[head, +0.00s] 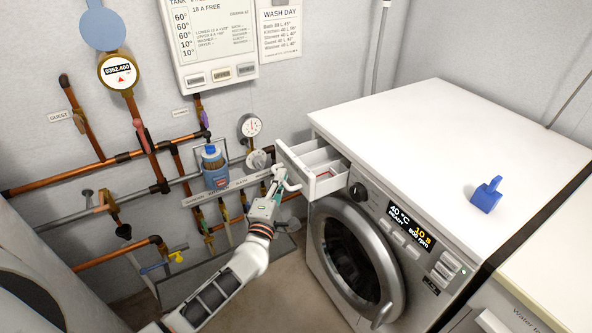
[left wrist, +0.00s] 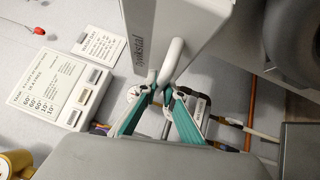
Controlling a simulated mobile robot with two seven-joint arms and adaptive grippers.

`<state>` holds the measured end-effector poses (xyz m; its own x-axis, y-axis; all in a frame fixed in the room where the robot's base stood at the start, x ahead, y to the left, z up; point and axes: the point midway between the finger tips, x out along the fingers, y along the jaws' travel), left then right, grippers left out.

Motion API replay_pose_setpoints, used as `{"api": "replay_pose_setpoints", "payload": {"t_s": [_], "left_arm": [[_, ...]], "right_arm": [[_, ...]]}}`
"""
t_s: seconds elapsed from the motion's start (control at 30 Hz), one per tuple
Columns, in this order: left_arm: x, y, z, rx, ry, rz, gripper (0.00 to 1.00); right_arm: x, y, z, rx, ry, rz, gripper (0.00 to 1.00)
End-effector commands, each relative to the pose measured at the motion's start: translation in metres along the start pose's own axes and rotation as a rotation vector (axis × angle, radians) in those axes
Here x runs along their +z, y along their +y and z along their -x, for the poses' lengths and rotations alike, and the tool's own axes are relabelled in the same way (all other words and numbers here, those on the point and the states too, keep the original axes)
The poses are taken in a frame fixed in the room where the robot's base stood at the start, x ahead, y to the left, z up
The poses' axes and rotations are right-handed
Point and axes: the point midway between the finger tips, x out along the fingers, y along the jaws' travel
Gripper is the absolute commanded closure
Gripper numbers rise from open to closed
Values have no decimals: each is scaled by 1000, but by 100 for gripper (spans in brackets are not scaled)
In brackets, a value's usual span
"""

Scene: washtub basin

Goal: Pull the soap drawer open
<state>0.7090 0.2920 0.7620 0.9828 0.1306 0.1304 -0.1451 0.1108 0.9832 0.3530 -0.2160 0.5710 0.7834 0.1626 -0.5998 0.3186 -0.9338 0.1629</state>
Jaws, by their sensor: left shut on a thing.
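The soap drawer (head: 318,166) sticks out from the upper left of the washing machine's front, with its inner compartments showing. In the left wrist view, the drawer front (left wrist: 150,35) is a grey panel with a light bar handle (left wrist: 171,62). My left gripper (head: 281,180) is at the drawer front, shut on the handle. In the left wrist view, its teal-sided fingers (left wrist: 165,93) meet around the lower part of the handle. My right gripper is in neither view.
The white washing machine (head: 430,125) has a round door (head: 358,255) below the drawer. A blue scoop-like object (head: 487,195) lies on its top. Copper pipes, valves and a gauge (head: 250,126) line the wall behind my left arm. Floor shows in front of the machine.

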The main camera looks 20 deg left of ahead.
Motion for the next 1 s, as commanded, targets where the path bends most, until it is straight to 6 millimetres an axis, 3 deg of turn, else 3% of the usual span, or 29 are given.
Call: {"api": "replay_pose_setpoints", "payload": {"t_s": [0.23,0.67,0.7,0.73,1.0], "left_arm": [[-21,7,22,0,-3,-1,100],[-24,5,26,-1,-2,0,100],[-24,5,26,-1,-2,0,81],[-24,5,26,-1,-2,0,74],[-24,6,25,0,-1,0,74]], "right_arm": [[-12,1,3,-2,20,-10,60],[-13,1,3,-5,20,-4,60],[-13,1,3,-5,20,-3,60],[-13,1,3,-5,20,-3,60],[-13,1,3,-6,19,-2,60]]}}
